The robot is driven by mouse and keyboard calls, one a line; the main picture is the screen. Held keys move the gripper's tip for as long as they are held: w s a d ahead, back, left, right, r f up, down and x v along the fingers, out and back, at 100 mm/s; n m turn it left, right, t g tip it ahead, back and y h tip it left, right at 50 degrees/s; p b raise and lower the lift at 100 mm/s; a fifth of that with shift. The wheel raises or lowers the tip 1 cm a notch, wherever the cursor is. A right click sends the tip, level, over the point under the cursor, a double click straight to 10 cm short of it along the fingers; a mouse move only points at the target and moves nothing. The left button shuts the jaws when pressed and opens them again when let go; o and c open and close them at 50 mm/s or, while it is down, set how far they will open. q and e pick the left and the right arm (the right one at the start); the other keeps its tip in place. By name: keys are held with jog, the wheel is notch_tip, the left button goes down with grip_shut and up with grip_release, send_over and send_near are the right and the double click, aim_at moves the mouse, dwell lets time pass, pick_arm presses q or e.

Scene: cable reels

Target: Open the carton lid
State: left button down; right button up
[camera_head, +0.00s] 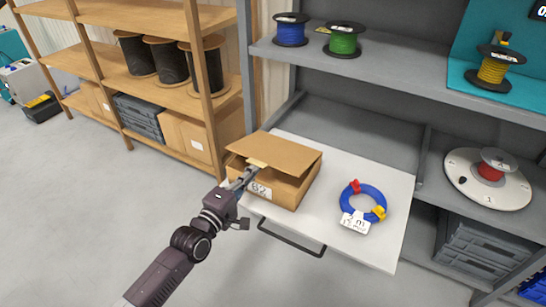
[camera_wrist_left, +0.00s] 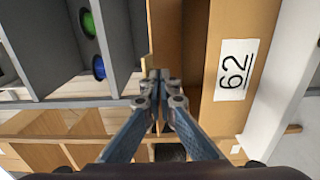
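The brown carton (camera_head: 290,189) stands on the white pull-out shelf, with a "62" label on its front, which also shows in the left wrist view (camera_wrist_left: 236,70). Its lid (camera_head: 283,150) is tilted up a little at the front, leaving a dark gap above the front wall. My left gripper (camera_head: 252,171) is at the lid's front edge, by a pale tab (camera_head: 257,163). In the left wrist view its fingertips (camera_wrist_left: 159,76) are close together at the lid's edge (camera_wrist_left: 164,35) and look shut on it. The tab is mostly hidden there. My right gripper is not in view.
A blue cable coil (camera_head: 362,202) with a paper tag lies right of the carton on the white shelf (camera_head: 393,235), which has a dark front handle (camera_head: 290,240). A grey shelf (camera_head: 390,75) with reels is above and behind. A white turntable (camera_head: 460,180) stands at right.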

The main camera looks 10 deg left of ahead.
aim_at(255, 164)
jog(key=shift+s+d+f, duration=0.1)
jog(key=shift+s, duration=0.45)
pick_arm(q)
jog(key=shift+r, duration=0.1)
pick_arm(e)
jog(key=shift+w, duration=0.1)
